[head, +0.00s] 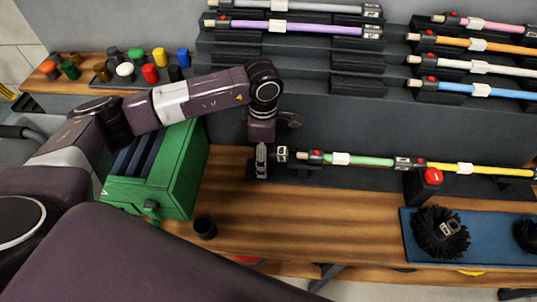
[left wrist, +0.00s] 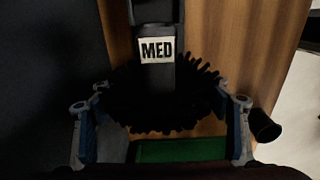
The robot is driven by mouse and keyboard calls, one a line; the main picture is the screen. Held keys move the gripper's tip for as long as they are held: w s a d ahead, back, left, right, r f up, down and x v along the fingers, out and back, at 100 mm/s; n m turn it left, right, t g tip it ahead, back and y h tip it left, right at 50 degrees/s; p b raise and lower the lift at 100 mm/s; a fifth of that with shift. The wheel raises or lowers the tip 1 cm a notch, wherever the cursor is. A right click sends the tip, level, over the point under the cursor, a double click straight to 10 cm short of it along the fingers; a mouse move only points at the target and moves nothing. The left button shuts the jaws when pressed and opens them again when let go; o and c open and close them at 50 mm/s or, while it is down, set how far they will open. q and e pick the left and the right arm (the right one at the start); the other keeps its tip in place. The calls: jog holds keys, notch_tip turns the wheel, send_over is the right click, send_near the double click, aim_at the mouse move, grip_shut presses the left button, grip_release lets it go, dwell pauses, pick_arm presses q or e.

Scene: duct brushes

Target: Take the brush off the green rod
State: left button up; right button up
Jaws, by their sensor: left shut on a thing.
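The green rod (head: 372,161) lies level in a dark holder along the back of the bench, with a red button near its left end. In the left wrist view a black bristle brush (left wrist: 160,105) has a dark hub with a white MED label (left wrist: 156,50). My left gripper (head: 262,160) is at the rod's left end, pointing down. In the left wrist view its fingers (left wrist: 162,128) are on both sides of the bristles, shut on the brush. In the head view the gripper mostly hides the brush. I cannot tell whether its hub still joins the rod. My right gripper is out of view.
A yellow rod (head: 490,169) continues to the right, near a red button (head: 433,176). Black brushes (head: 440,230) lie on a blue mat (head: 412,256). A green box (head: 185,180) and a black cup (head: 205,227) stand left. The bench middle is clear.

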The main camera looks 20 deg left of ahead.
pick_arm(q)
jog(key=shift+s+a, duration=0.1)
jog(key=shift+a, duration=0.15)
jog(key=shift+s+a+r+p, duration=0.1)
jog(key=shift+a+r+p, duration=0.1)
jog(key=shift+r+p, duration=0.75)
jog(key=shift+a+r+p, duration=0.2)
jog(key=shift+r+p, duration=0.15)
jog(key=shift+r, duration=1.05)
jog(key=shift+s+a+r+p, duration=0.15)
jog(key=shift+r+p, duration=0.25)
jog(key=shift+r, duration=0.45)
jog(key=shift+w+a+r+p, duration=0.15)
jog(key=shift+r+p, duration=0.25)
jog(key=shift+r, duration=0.4)
jog(key=shift+s, duration=0.1)
